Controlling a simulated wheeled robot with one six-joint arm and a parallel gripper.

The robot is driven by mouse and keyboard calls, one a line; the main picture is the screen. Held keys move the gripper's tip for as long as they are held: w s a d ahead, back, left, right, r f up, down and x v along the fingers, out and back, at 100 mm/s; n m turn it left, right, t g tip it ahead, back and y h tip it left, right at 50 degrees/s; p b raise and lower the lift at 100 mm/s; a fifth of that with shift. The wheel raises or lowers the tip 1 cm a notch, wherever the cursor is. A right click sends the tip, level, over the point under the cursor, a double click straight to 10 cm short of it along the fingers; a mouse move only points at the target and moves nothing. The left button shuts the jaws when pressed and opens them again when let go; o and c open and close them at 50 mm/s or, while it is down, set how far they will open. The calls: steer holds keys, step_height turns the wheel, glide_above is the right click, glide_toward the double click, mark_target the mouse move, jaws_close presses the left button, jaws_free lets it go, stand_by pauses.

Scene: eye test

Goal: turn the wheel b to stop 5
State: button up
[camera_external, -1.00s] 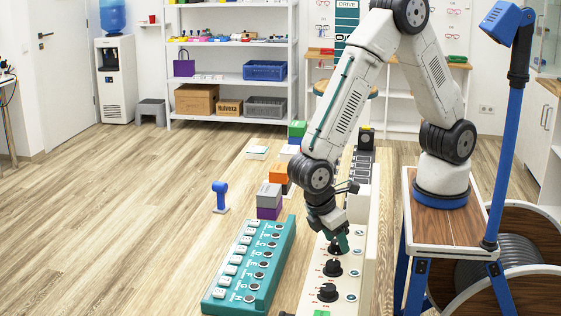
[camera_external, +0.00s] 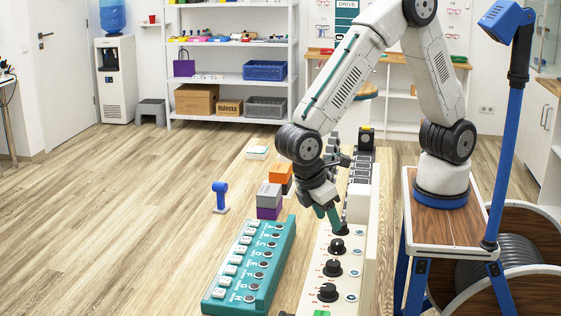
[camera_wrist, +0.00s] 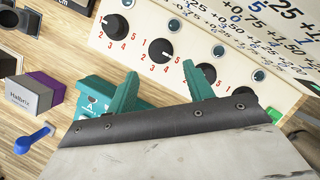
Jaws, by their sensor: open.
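A cream panel (camera_external: 318,254) carries a row of black wheels. In the external view I see a far wheel (camera_external: 338,246), a middle wheel (camera_external: 332,268) and a near wheel (camera_external: 328,292). The wrist view shows several, including one at the upper left (camera_wrist: 115,27) and another beside it (camera_wrist: 162,51) with red numbers around it. A small pale mark shows on that second wheel. No letters naming the wheels are readable, so I cannot tell which is b. My gripper (camera_external: 332,218) is open and empty, just above the panel behind the far wheel. Its teal fingers (camera_wrist: 162,88) are spread apart and hold nothing.
A teal box with lettered keys (camera_external: 250,265) lies left of the panel. Grey and purple blocks (camera_external: 269,198) and an orange block (camera_external: 281,174) stand behind it. A blue post (camera_external: 220,196) is farther left. The panel has an upright back (camera_external: 370,240) along its right side.

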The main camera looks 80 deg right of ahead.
mark_target(337, 241)
steer(key=shift+n, duration=0.5)
steer(key=x, duration=0.7)
steer(key=shift+s+f, duration=0.15)
steer(key=shift+f, duration=0.25)
